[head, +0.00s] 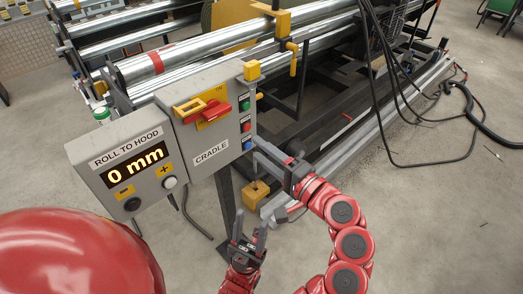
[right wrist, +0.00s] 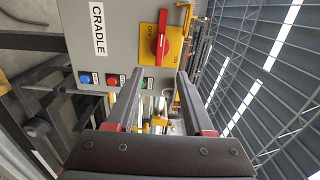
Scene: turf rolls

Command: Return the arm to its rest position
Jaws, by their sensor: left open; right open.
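My right gripper (head: 257,149) is open and empty, with its fingertips close to the button side of the grey CRADLE control box (head: 210,140). In the right wrist view its two fingers (right wrist: 160,78) are spread apart in front of the box; I cannot tell whether they touch it. The right arm is bent in an arch at the right of the head view. My left gripper (head: 250,222) is open and empty, lower down, pointing up below the box.
The box has a red rotary switch (head: 216,109) and green, red and blue buttons (head: 247,145). Beside it a ROLL TO HOOD display (head: 135,175) reads 0 mm. Metal rollers (head: 190,55) lie behind. Black cables (head: 400,90) hang at right. Open floor (head: 450,200) lies right.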

